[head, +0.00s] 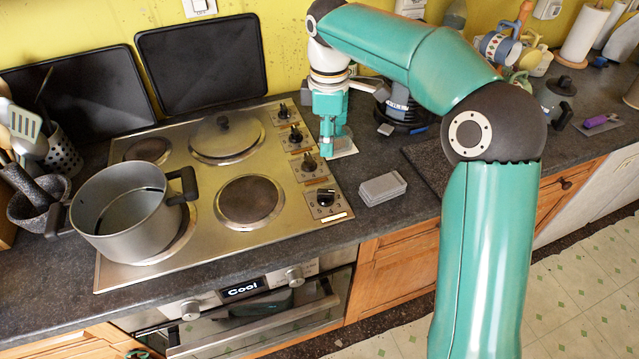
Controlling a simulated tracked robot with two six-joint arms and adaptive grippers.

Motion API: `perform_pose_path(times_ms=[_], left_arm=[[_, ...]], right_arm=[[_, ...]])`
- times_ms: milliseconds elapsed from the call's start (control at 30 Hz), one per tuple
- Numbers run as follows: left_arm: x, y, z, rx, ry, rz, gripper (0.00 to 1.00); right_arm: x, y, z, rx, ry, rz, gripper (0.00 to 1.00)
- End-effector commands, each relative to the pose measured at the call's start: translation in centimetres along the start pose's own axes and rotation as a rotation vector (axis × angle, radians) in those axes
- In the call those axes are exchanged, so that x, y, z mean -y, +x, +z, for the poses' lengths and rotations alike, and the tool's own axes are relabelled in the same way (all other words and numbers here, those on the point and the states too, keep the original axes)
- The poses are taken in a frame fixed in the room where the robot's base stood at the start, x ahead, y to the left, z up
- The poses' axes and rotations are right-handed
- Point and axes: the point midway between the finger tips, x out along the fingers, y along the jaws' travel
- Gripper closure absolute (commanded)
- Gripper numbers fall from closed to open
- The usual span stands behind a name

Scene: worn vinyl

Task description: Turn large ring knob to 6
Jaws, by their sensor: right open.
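Four black control knobs stand in a column along the right side of the steel hob: the back knob (283,112), the second knob (294,136), the third knob (308,163) and the front knob (325,197). I cannot read which one is labelled for the large ring. Digits show around the front knob; its exact setting is too small to read. My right gripper (327,153) is open and points down, just right of the third knob; I cannot tell whether it touches it. A small teal and black part of my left gripper (138,354) shows at the bottom edge, mostly cut off.
A large pot (128,213) stands on the front left ring. A lid (226,135) lies on the back right ring. The front right ring (249,202) is bare. My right arm covers much of the right side.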

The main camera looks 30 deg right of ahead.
Motion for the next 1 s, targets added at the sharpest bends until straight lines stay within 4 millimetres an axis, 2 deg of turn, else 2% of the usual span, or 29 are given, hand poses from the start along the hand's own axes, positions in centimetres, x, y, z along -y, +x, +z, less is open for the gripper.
perform_pose_path(times_ms=[167, 600, 800, 1000], left_arm=[[0.1, 0.1, 0.0, 0.0, 0.0, 0.0, 0.08], [-0.2, -0.4, 0.0, 0.0, 0.0, 0.0, 0.08], [-0.2, -0.7, 0.0, 0.0, 0.0, 0.0, 0.08], [-0.3, -0.8, 0.0, 0.0, 0.0, 0.0, 0.08]], right_arm=[[0.0, 3.0, -0.2, 0.003, -0.005, -0.004, 0.56], [0.1, 12.2, -0.3, 0.003, -0.006, -0.005, 0.56], [0.0, 14.8, -0.3, 0.002, -0.006, -0.002, 0.56], [0.0, 15.7, -0.4, 0.0, -0.006, 0.0, 0.56]])
